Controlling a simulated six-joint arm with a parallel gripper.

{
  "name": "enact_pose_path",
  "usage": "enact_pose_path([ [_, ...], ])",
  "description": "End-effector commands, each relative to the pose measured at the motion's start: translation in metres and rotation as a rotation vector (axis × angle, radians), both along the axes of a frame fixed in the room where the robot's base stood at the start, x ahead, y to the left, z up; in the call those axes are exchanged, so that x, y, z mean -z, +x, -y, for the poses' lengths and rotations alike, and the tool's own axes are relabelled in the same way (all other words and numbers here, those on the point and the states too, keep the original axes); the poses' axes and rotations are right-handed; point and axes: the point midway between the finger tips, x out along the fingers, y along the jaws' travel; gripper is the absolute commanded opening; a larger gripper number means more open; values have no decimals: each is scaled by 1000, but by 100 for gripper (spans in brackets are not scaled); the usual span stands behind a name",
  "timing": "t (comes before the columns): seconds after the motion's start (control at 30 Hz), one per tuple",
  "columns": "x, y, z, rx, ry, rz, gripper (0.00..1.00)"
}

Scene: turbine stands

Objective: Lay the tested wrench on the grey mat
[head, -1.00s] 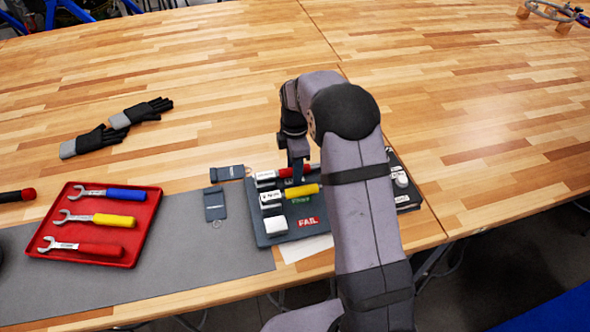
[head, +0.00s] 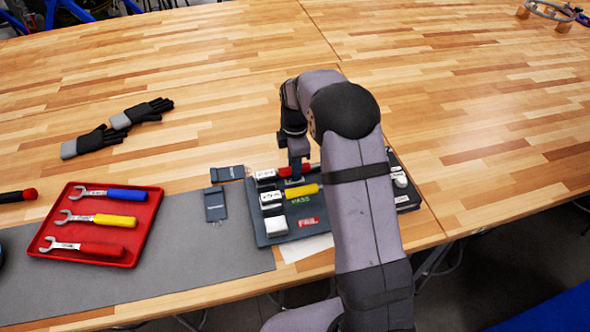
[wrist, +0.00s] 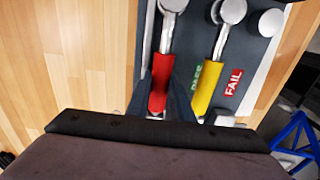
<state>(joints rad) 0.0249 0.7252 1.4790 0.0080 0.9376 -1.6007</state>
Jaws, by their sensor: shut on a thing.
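A red-handled wrench (head: 285,171) lies on the dark test board (head: 262,235), its metal head at a white block. My gripper (head: 296,178) points down at its handle. In the wrist view, my gripper (wrist: 165,88) has its fingers on either side of the red handle (wrist: 160,75) and is shut on it. A yellow-handled wrench (head: 301,191) lies beside it on the board, near the green PASS and red FAIL labels. The grey mat (head: 190,270) lies left of the board. My arm hides the board's right part.
A red tray (head: 140,240) with blue-, yellow- and red-handled wrenches stands on the mat's left part. Two dark tags (head: 215,204) lie by the board. Black gloves (head: 95,141) lie farther back. The mat between tray and tags is clear.

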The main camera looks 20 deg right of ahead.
Motion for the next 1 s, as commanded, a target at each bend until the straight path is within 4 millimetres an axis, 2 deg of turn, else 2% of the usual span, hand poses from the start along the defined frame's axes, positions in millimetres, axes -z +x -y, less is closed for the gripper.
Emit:
enact_pose_path([
  [0.53, -9, 1, 0, 0, 0, 2, 0],
  [1.0, -25, 0, 0, 0, 0, 1, 0],
])
